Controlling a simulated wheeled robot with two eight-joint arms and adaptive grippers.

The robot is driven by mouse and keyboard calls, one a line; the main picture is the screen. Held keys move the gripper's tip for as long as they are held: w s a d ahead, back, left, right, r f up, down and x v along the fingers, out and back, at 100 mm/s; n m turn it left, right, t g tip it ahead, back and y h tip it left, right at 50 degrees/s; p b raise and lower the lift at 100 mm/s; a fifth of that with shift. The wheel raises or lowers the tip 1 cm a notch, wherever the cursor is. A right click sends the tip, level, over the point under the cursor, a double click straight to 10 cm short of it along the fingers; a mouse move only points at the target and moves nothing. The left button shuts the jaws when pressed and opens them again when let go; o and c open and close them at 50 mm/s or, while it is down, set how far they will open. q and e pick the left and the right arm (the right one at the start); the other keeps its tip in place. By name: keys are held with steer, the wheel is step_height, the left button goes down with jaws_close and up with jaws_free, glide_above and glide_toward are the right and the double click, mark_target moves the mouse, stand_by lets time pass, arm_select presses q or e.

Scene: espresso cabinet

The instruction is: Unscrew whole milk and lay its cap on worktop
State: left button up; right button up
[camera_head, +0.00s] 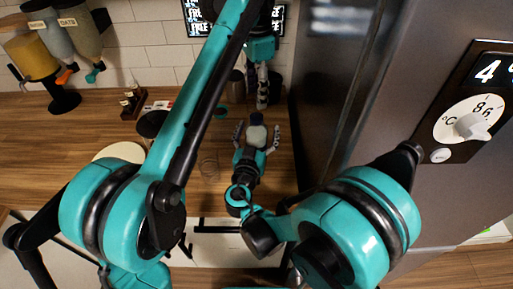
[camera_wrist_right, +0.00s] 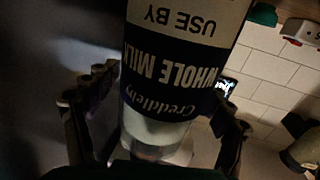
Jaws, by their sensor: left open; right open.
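My left gripper (camera_head: 262,101) points down just beyond the bottle in the head view. It is open and appears empty; its fingertips are small and dark.
A pale round board (camera_head: 119,153), small bottles (camera_head: 131,101) and dispensers (camera_head: 35,55) are further left. A dark canister (camera_head: 236,86) stands behind. The tall steel cabinet (camera_head: 335,100) closes off the right.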

steer(key=shift+w, duration=0.2)
jaws_close()
stand_by(0.6)
